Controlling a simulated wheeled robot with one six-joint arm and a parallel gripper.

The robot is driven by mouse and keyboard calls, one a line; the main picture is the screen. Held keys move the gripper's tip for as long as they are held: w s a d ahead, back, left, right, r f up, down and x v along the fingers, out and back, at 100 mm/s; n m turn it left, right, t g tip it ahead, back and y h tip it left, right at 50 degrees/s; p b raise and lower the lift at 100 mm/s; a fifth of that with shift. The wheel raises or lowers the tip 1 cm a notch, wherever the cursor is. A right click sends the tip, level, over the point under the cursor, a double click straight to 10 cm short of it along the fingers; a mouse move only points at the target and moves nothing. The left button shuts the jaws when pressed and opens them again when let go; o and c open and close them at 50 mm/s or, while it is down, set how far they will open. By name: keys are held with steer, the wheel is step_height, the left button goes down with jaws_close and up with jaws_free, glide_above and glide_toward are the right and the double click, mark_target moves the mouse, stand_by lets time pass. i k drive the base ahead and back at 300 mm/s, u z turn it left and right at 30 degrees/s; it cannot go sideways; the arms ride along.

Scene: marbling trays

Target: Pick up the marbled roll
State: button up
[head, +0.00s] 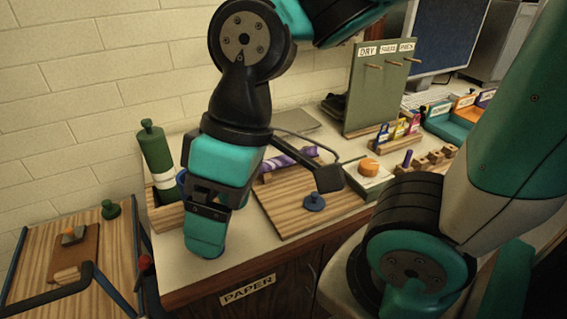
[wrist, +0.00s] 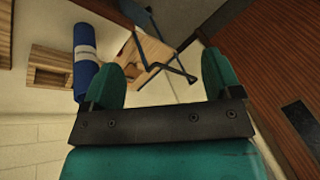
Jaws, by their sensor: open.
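A purple roll with a pale patterned band (head: 285,164), the likely marbled roll, lies at the back of a wooden board (head: 268,205) on the counter. A thin dark arm passes close by it in the picture. My gripper (head: 205,248) points down near the counter's front edge, left of the board and apart from the purple roll. In the wrist view my gripper (wrist: 162,76) is open, with nothing between its fingers. The purple roll does not show there.
A green roll (head: 155,158) stands in a wooden holder (head: 163,217) at left. A blue roll (wrist: 86,62) with a white band is beside my gripper, mostly hidden in the head view. A blue-knobbed tool (head: 314,201) is on the board. A wooden cart (head: 40,262) stands at lower left.

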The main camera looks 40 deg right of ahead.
mark_target(275, 163)
steer(key=k, duration=0.5)
steer(key=z, duration=1.15)
steer(key=i, duration=0.8)
steer(key=u, duration=1.1)
